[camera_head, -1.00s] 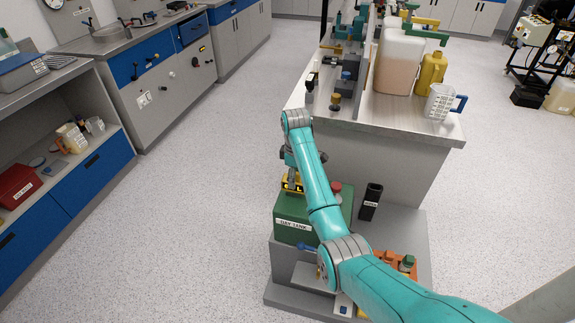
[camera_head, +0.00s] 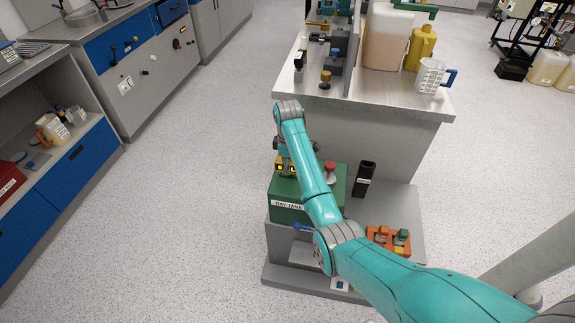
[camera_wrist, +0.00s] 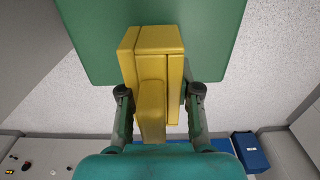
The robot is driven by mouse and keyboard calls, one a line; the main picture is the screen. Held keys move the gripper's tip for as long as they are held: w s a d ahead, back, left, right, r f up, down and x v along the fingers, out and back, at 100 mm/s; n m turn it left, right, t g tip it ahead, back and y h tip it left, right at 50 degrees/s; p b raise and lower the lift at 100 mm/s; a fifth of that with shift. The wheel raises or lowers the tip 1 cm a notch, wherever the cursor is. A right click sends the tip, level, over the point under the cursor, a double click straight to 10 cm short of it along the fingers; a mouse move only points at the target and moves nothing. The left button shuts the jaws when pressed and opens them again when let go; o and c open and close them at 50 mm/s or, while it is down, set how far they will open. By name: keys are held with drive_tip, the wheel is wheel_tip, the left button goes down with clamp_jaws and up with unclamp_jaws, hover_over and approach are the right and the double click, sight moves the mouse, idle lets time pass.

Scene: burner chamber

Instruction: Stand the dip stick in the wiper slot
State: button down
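The green day tank (camera_head: 291,212) stands on a low grey plinth below my arm. A yellow block-like piece (camera_wrist: 151,62) sits at the tank's top; it may be the dip stick's handle, and no stick shows below it. In the head view my gripper (camera_head: 284,160) hangs over the tank's left part, partly hidden by my arm. In the wrist view its two fingers (camera_wrist: 159,92) stand on either side of the yellow piece, apart, with a gap visible at the right. A black upright holder (camera_head: 363,180) with a small white label, apparently the wiper slot, stands right of the tank.
A red knob (camera_head: 330,167) rises from the tank top, right of my arm. An orange tray (camera_head: 388,241) with small parts lies on the plinth's front right. The grey workbench (camera_head: 388,135) stands behind. Floor at left is clear.

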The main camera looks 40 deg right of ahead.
drive_tip(key=c, duration=1.6)
unclamp_jaws()
drive_tip(key=shift+c, duration=0.2)
clamp_jaws()
drive_tip(key=shift+r, duration=0.6)
drive_tip(key=shift+c, duration=0.2)
unclamp_jaws()
clamp_jaws()
drive_tip(key=shift+r, duration=0.1)
